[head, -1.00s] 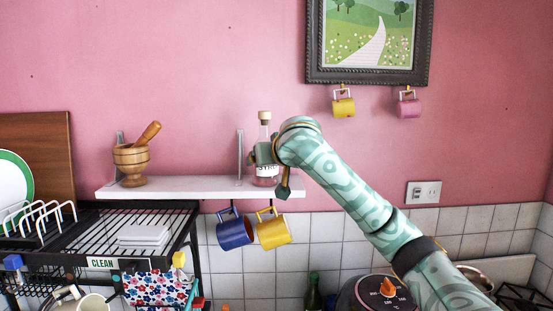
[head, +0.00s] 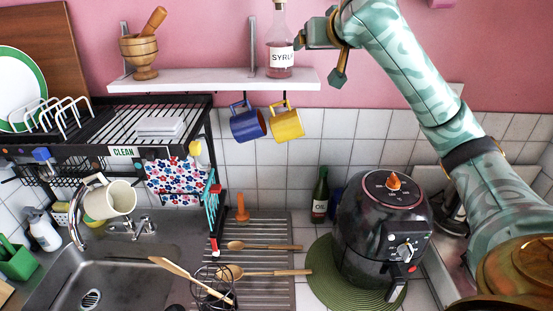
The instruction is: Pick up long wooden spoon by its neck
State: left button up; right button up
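Two wooden spoons lie on the ribbed drainboard (head: 283,225) right of the sink. The nearer, longer spoon (head: 275,272) has its bowl at the left and its handle pointing right to the green round mat. The shorter spoon (head: 270,247) lies behind it, also bowl to the left. My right gripper (head: 318,52) is high up by the shelf, right of the syrup bottle, far above the spoons. Its fingers look apart, with nothing between them. My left gripper is not in view.
The syrup bottle (head: 279,45) stands on the white shelf (head: 200,81). A wire utensil holder (head: 212,286) with a wooden utensil (head: 177,269) stands by the longer spoon's bowl. A black air fryer (head: 380,235) stands on the green mat (head: 330,280). Blue and yellow mugs hang under the shelf.

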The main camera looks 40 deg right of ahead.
aim_at(237, 271)
jog(key=z, duration=0.9)
